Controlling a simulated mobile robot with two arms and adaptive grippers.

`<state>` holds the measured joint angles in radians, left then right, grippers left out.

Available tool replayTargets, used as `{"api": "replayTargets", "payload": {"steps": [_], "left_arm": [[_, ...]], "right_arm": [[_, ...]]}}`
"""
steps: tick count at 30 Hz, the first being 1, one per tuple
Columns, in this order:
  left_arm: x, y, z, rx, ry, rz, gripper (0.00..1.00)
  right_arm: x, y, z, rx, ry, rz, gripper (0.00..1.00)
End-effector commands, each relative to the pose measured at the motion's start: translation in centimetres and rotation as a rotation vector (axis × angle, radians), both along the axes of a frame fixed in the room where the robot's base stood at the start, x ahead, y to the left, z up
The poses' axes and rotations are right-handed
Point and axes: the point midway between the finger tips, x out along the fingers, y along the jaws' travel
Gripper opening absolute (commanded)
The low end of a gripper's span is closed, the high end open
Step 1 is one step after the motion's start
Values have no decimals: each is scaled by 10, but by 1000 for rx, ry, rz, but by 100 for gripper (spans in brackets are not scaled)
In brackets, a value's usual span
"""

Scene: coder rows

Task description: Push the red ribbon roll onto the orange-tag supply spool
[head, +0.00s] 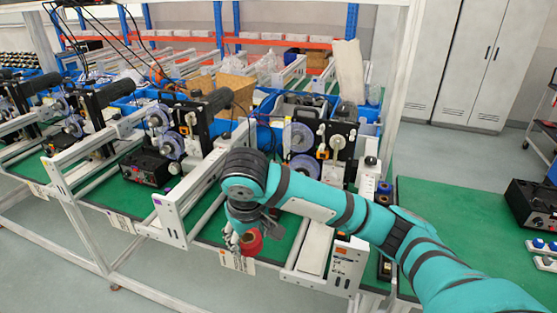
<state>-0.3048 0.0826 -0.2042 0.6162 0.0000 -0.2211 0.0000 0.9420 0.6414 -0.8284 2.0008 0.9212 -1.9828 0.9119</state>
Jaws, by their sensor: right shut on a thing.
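My right arm comes in from the right, and its gripper (238,236) points down above the front of the green bench. It is shut on the red ribbon roll (252,244), which is partly hidden by the gripper. A coder (337,148) with grey-blue spools and a small orange tag (323,154) stands behind my arm. My forearm hides its lower part. Another coder further left also shows a small orange mark (184,130), so I cannot tell for sure which spool is the tagged one. The red roll is apart from both coders. My left gripper is not in view.
White rails (178,205) rise between the coder stations. A black box (533,205) sits at the far right. The green bench top (440,205) is mostly clear there.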

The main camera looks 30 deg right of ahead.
Motion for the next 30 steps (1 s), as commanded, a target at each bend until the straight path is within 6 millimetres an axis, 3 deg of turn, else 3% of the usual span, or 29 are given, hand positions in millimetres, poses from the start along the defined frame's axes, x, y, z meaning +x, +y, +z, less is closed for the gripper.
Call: {"api": "replayTargets", "payload": {"steps": [5,12,26,30], "left_arm": [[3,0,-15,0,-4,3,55],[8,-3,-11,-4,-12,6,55],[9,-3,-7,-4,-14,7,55],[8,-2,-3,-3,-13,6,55]], "right_arm": [[44,-9,-8,-131,-19,50,26],[92,-33,3,-341,-62,160,26],[133,-73,16,-625,-170,330,26],[151,-111,24,-845,-285,447,26]]}}
